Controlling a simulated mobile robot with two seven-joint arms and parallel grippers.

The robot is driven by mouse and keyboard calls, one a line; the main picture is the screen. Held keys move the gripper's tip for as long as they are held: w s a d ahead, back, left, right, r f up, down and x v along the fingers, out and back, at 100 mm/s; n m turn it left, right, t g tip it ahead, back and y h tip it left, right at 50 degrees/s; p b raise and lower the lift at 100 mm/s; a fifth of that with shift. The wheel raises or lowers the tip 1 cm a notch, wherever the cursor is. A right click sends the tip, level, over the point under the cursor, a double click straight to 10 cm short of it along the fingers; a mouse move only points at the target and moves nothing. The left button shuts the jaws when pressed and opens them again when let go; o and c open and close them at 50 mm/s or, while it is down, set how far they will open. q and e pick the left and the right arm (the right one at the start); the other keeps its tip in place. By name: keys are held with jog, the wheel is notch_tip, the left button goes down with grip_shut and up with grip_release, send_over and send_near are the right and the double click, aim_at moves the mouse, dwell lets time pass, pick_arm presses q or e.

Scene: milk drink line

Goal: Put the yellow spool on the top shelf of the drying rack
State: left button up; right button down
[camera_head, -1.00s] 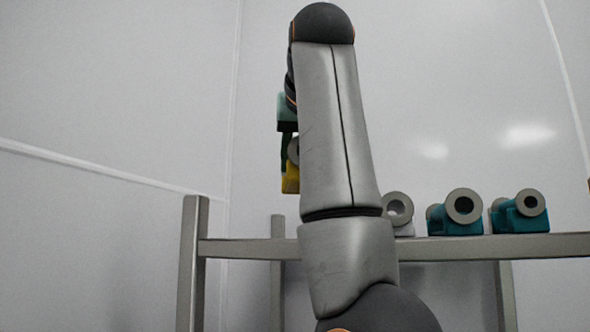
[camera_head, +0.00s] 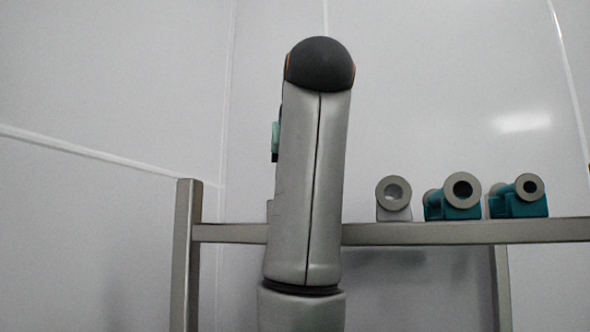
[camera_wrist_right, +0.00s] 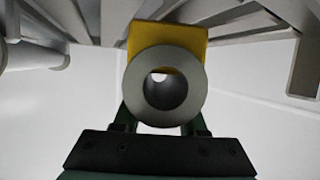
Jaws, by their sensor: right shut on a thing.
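The yellow spool (camera_wrist_right: 168,37) is in my right gripper (camera_wrist_right: 160,118), with its round grey end and hollow core facing the wrist camera. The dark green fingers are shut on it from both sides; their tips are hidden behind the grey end. In the head view the spool is hidden behind my right arm, and only a small green piece of the gripper (camera_head: 275,138) shows at the arm's left edge. The drying rack's top shelf (camera_head: 400,233) crosses behind the arm. My left gripper is not in view.
On the shelf right of my arm stand a white spool (camera_head: 393,213), a teal spool (camera_head: 460,208) and another teal one (camera_head: 525,205). A rack post (camera_head: 186,260) rises at the left. The shelf between post and arm looks mostly clear. Grey bars (camera_wrist_right: 235,15) surround the spool in the wrist view.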

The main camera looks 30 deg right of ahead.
jog(key=shift+f+b, duration=0.55)
jog(key=shift+f, duration=0.15)
dwell(0.4)
jog(key=shift+c, duration=1.9)
grip_release()
